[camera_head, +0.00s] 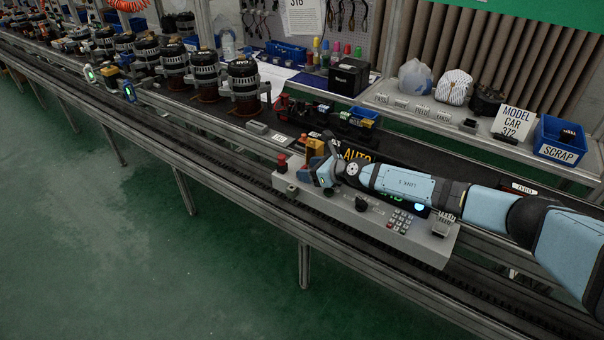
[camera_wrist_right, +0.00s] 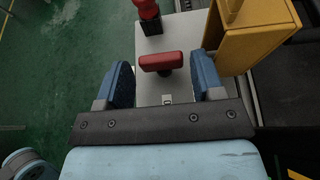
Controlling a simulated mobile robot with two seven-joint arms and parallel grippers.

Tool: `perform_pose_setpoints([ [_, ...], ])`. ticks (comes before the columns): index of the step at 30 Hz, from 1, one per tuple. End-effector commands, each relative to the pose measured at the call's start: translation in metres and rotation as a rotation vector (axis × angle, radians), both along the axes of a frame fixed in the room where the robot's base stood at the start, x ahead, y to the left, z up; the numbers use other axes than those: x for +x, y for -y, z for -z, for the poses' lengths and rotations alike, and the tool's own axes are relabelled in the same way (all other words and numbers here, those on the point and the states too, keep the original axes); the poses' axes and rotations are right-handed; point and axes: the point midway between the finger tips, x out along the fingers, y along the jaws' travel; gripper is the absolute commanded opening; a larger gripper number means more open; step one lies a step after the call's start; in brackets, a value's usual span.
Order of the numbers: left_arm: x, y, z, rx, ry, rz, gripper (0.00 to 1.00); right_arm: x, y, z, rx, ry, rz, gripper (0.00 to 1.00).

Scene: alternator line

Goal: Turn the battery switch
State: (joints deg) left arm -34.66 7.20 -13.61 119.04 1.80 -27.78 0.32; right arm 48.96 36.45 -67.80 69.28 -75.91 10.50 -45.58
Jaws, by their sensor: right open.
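In the right wrist view, a red T-shaped handle, which looks like the battery switch (camera_wrist_right: 160,62), stands on a light grey panel (camera_wrist_right: 182,32). My right gripper (camera_wrist_right: 164,82) is open, with one blue finger on each side below the handle in the picture. I see gaps between the handle and both fingers, and cannot judge the depth. In the head view, my right gripper (camera_head: 318,171) is over the left end of the grey control box (camera_head: 425,243), and I cannot make out the red handle there. My left gripper is not in view.
A red knob on a black base (camera_wrist_right: 150,12) stands beyond the handle. A yellow box (camera_wrist_right: 258,45) rises close to the right finger. In the head view, the control box also bears a black knob (camera_head: 361,203) and a keypad (camera_head: 400,221). Alternators (camera_head: 243,82) line the bench behind.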

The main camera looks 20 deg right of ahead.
Motion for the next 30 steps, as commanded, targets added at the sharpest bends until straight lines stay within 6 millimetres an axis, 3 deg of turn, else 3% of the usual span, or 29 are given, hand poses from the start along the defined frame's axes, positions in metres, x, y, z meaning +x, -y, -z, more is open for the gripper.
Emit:
perform_pose_setpoints([
  [6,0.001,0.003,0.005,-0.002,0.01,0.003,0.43,0.019,-0.015,0.011,0.002,0.0,0.001,0.62],
  [17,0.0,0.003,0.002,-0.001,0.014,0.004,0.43,0.023,-0.018,0.012,0.001,-0.001,0.001,0.62],
  [22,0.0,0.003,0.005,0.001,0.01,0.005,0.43,0.023,-0.018,0.012,0.001,-0.001,0.001,0.27],
  [30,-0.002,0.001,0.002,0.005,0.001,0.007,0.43,0.023,-0.018,0.01,0.001,-0.002,0.011,0.27],
])
